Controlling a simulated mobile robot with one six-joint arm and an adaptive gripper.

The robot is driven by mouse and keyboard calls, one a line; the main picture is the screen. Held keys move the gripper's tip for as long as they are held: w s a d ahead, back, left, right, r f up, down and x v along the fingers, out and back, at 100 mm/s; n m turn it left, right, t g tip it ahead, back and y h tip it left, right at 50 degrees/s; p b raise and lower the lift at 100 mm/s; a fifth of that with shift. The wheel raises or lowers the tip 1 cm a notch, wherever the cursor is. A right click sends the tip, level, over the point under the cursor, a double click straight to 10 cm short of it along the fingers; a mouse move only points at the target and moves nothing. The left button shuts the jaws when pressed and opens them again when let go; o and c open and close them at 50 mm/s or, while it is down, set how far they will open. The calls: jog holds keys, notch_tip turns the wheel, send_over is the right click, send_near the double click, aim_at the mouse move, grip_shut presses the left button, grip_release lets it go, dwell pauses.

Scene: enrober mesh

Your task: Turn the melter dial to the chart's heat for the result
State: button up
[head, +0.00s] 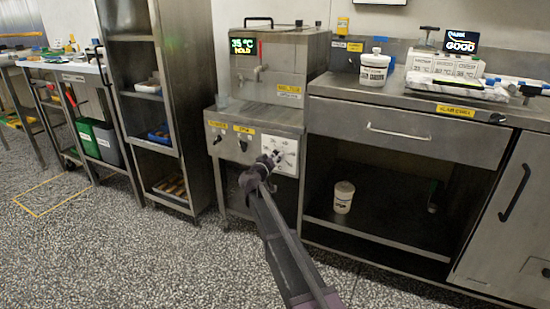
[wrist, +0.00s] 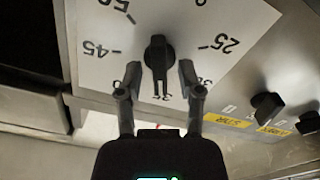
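The melter (head: 275,65) is a steel cabinet whose green display (head: 243,46) reads 35 °C HOLD. Its dial plate (head: 288,150) is white with numbers, on the front panel below. In the wrist view the black dial knob (wrist: 157,52) sits on the plate, its lower end toward a partly hidden number at the bottom, between 45 and 25. My gripper (wrist: 159,72) is open, one finger on each side of the knob, with gaps visible. In the head view my gripper (head: 270,160) covers part of the plate. A screen (head: 461,42) reading GOOD stands on the right counter behind several labelled blocks (head: 445,66).
Two other black knobs (wrist: 267,106) with yellow labels sit beside the dial plate. A white tub (head: 374,70) stands on the steel counter (head: 410,98). Another tub (head: 343,197) is on the shelf below. A steel rack (head: 162,100) stands left. Open floor lies in front.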

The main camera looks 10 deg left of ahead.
grip_shut()
jog(key=shift+n, duration=0.3)
jog(key=n, duration=0.4)
jog(key=shift+w+a+f+n, duration=0.1)
jog(key=shift+n, duration=2.5)
jog(key=shift+o, duration=1.2)
grip_release()
jog(key=shift+f, duration=0.1)
